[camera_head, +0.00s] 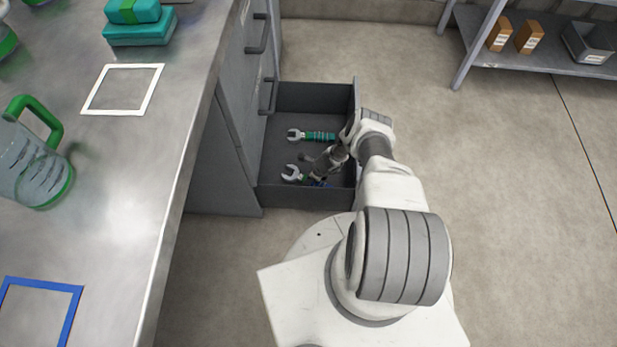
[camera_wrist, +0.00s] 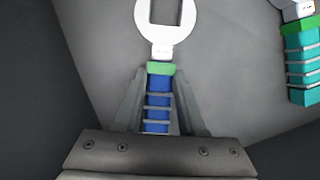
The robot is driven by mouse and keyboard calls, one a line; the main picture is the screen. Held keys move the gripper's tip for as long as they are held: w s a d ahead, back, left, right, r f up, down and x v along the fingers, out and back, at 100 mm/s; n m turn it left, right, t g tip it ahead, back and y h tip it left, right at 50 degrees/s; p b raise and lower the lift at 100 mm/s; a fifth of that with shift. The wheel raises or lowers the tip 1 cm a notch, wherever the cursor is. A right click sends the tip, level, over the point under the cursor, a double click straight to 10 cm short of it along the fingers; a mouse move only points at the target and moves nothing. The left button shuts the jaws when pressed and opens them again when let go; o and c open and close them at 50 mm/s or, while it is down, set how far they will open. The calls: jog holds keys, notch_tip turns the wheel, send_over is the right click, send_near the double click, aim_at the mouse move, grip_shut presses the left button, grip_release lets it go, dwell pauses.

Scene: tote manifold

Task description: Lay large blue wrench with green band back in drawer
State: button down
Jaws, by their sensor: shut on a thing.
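The blue wrench with the green band (camera_wrist: 157,100) lies between the fingers of my gripper (camera_wrist: 158,108) in the wrist view. Its silver open jaw points away from my gripper. In the head view my gripper (camera_head: 318,168) is down inside the open drawer (camera_head: 307,196), and the wrench's silver head (camera_head: 292,174) shows near the drawer's front wall. My gripper is shut on the wrench handle. The handle is mostly hidden by my gripper in the head view. Whether the wrench touches the drawer floor I cannot tell.
A wrench with a teal and green handle (camera_head: 318,135) lies in the drawer, apart from the held one; it also shows in the wrist view (camera_wrist: 302,62). The metal workbench (camera_head: 120,190) stands at left, with a green-handled jug (camera_head: 38,165). A shelf (camera_head: 545,62) stands at the far right.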

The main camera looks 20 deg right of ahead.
jog(key=shift+c, duration=2.1)
grip_release()
jog(key=p+v, duration=0.9)
jog(key=v, duration=0.8)
jog(key=shift+r, duration=0.2)
